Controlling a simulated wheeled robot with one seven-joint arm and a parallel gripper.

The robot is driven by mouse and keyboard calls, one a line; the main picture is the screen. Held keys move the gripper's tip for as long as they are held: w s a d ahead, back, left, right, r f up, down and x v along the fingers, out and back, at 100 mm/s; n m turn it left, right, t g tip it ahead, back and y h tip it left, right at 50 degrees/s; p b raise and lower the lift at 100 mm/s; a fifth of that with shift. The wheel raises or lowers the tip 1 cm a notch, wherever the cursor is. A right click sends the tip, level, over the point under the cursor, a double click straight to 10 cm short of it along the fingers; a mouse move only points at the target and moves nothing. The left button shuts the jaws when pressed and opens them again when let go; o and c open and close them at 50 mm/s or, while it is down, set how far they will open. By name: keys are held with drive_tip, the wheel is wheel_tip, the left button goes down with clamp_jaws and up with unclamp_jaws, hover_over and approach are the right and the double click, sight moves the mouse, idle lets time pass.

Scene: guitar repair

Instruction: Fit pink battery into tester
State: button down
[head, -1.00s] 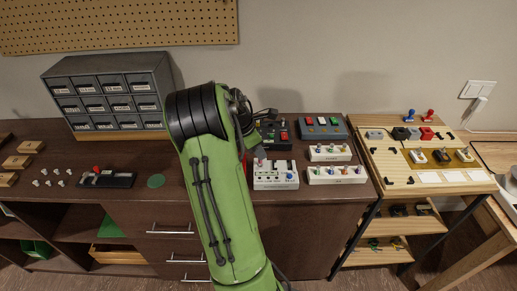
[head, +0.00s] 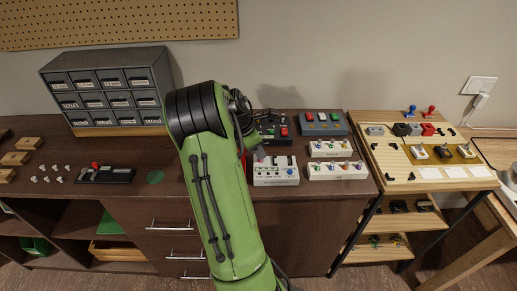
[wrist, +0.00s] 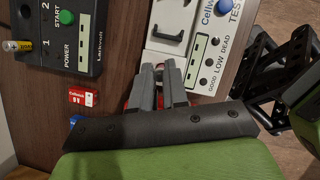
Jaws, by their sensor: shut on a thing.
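The white tester (head: 275,180) stands near the front of the dark bench. In the wrist view the tester (wrist: 212,62) shows GOOD, LOW and DEAD lights, a blue button and an empty-looking black-edged cradle. My gripper (wrist: 161,68) is at the tester's near edge, below the cradle in the picture. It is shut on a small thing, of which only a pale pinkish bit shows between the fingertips. I take this for the pink battery, but the fingers hide most of it. I cannot tell whether it touches the tester.
A red Cellwick piece (wrist: 82,97) lies on the bench. White switch boxes (head: 338,171) stand right of the tester. Grey drawers (head: 105,90) stand at the back left.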

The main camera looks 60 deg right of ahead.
drive_tip(key=shift+f, duration=0.5)
drive_tip(key=c, duration=1.1)
unclamp_jaws()
drive_tip(key=shift+o, duration=0.5)
drive_tip(key=o, duration=0.3)
drive_tip(key=shift+o, duration=0.2)
drive_tip(key=shift+r, duration=0.1)
wheel_tip(320, 180, up, 7)
drive_tip(key=p, duration=0.7)
